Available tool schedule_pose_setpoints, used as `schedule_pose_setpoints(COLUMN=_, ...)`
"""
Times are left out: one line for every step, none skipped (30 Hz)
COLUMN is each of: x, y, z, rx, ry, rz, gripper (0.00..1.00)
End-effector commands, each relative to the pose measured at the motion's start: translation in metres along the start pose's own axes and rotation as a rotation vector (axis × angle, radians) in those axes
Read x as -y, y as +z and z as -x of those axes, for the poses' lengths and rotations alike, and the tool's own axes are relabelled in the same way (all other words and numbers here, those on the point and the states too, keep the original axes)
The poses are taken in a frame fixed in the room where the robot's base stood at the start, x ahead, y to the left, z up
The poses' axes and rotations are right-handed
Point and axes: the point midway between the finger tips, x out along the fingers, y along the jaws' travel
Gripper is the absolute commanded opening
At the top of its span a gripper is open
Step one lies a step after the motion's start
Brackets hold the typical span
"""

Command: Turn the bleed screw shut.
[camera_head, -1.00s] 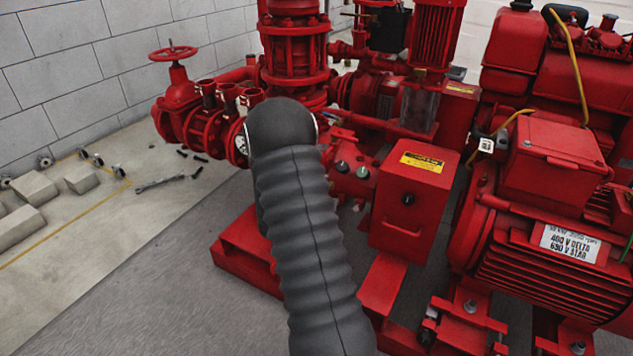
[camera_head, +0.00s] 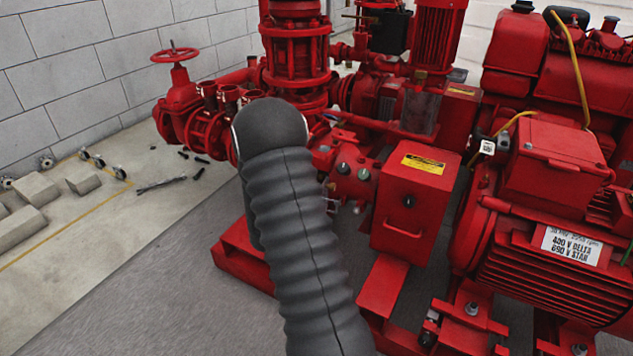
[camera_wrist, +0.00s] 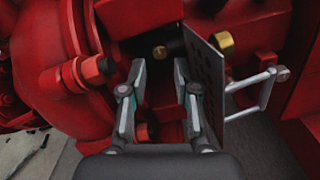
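In the wrist view, my gripper (camera_wrist: 159,66) is open, with a gap between its two fingertips. A small round brass screw head (camera_wrist: 160,52) shows just beyond the gap, in a dark recess of the red pump body; it looks like the bleed screw. Nothing is between the fingers, and I cannot tell how far the screw is from the tips. A larger brass fitting (camera_wrist: 225,42) sits to the right, partly behind a dark perforated plate (camera_wrist: 205,75). In the head view my dark sleeved arm hides the gripper and the screw.
The perforated plate stands close beside the right finger. A metal handle (camera_wrist: 262,92) juts out at right, and a red bolt (camera_wrist: 97,68) at left.

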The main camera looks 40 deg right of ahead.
Motion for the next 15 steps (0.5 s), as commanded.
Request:
schedule_pose_setpoints(x=-0.002, y=-0.001, z=0.012, rx=-0.002, ry=0.004, rz=0.001, gripper=0.31)
schedule_pose_setpoints(x=-0.001, y=-0.001, z=0.018, rx=-0.002, ry=0.004, rz=0.001, gripper=0.31)
schedule_pose_setpoints(x=-0.001, y=0.0, z=0.026, rx=-0.002, ry=0.004, rz=0.001, gripper=0.31)
schedule_pose_setpoints(x=-0.001, y=-0.001, z=0.032, rx=-0.002, ry=0.004, rz=0.002, gripper=0.31)
schedule_pose_setpoints(x=-0.002, y=0.0, z=0.038, rx=-0.002, ry=0.004, rz=0.002, gripper=0.31)
schedule_pose_setpoints(x=-0.001, y=0.0, z=0.045, rx=-0.001, ry=0.004, rz=0.001, gripper=0.31)
schedule_pose_setpoints(x=-0.001, y=0.0, z=0.05, rx=-0.001, ry=0.004, rz=0.001, gripper=0.31)
schedule_pose_setpoints(x=-0.001, y=0.0, z=0.055, rx=-0.001, ry=0.004, rz=0.001, gripper=0.31)
schedule_pose_setpoints(x=-0.001, y=-0.001, z=0.061, rx=-0.001, ry=0.003, rz=0.0, gripper=0.31)
schedule_pose_setpoints(x=-0.001, y=-0.001, z=0.065, rx=-0.001, ry=0.003, rz=0.0, gripper=0.31)
schedule_pose_setpoints(x=-0.001, y=-0.001, z=0.068, rx=-0.001, ry=0.003, rz=0.0, gripper=0.31)
schedule_pose_setpoints(x=-0.001, y=-0.001, z=0.072, rx=-0.001, ry=0.002, rz=0.001, gripper=0.31)
schedule_pose_setpoints(x=0.0, y=0.0, z=0.074, rx=0.0, ry=0.001, rz=0.001, gripper=0.31)
schedule_pose_setpoints(x=0.0, y=0.0, z=0.076, rx=0.0, ry=0.001, rz=0.001, gripper=0.31)
schedule_pose_setpoints(x=0.0, y=0.0, z=0.079, rx=0.0, ry=0.001, rz=0.001, gripper=0.31)
